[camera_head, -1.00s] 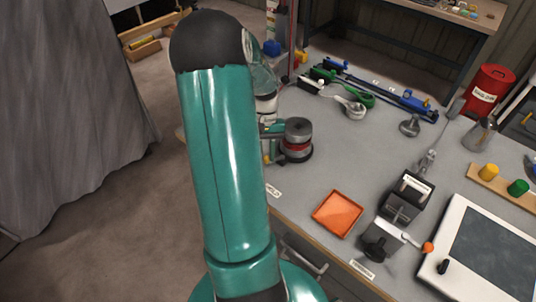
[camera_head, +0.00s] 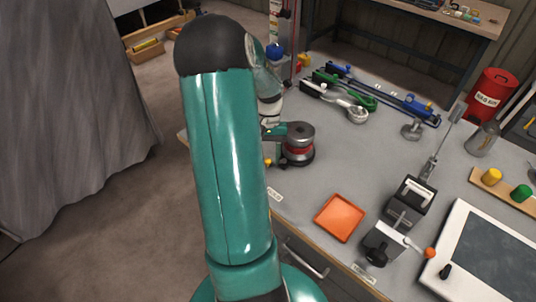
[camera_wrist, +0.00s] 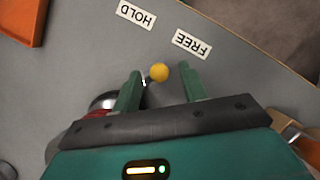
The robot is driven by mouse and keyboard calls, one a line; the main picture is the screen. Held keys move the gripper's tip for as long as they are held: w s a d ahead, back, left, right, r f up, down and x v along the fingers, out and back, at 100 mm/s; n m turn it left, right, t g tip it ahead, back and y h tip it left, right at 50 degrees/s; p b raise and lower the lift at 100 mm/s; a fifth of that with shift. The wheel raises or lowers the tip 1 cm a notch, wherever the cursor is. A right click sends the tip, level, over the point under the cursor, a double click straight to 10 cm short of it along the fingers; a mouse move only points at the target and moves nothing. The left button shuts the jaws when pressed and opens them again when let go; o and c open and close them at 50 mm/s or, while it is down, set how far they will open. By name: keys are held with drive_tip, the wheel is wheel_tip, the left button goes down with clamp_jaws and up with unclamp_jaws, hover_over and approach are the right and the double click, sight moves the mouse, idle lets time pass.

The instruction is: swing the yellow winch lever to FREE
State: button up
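The winch (camera_head: 299,145), a grey and red drum, stands near the table's left edge; part of it shows in the wrist view (camera_wrist: 104,102). Its lever ends in a yellow knob (camera_wrist: 159,72); most of the lever is hidden. The FREE label (camera_wrist: 191,43) and HOLD label (camera_wrist: 136,14) lie flat on the table. The knob appears nearer FREE than HOLD, but it stands above the table, so its exact setting is unclear. My gripper (camera_wrist: 162,79) is open, one green finger on each side of the knob, with gaps showing. In the head view my arm hides part of this area.
An orange tray (camera_head: 340,217) lies right of the winch, beside a dark clamp-like device (camera_head: 409,200) with an orange-tipped lever. Blue and green tools (camera_head: 345,92) lie behind. A red can (camera_head: 492,95) stands at the back right. The bench around the labels is clear.

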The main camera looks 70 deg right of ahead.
drive_tip(key=v, duration=1.3)
drive_tip(key=shift+d+r, duration=0.15)
drive_tip(key=shift+r, duration=0.2)
drive_tip(key=w+a+r+n+t+h, duration=0.1)
drive_tip(key=w+a+r+n+h, duration=0.2)
drive_tip(key=w+a, duration=0.6)
drive_tip(key=w+a+r+n+t, duration=0.1)
drive_tip(key=w+a+r+n, duration=0.2)
drive_tip(key=w+a+r, duration=0.65)
drive_tip(key=s+a+n+t, duration=0.1)
drive_tip(key=a+n, duration=0.2)
drive_tip(key=a, duration=0.6)
drive_tip(key=s+a+f+n+t, duration=0.1)
drive_tip(key=s+a+n+t, duration=0.1)
drive_tip(key=a, duration=0.8)
drive_tip(key=s+a+n+t+h, duration=0.1)
drive_tip(key=a+n, duration=0.2)
drive_tip(key=a, duration=0.7)
drive_tip(key=shift+s+f+n+t, duration=0.3)
drive_tip(key=shift+f+n+t, duration=0.05)
drive_tip(key=shift+n+t, duration=0.05)
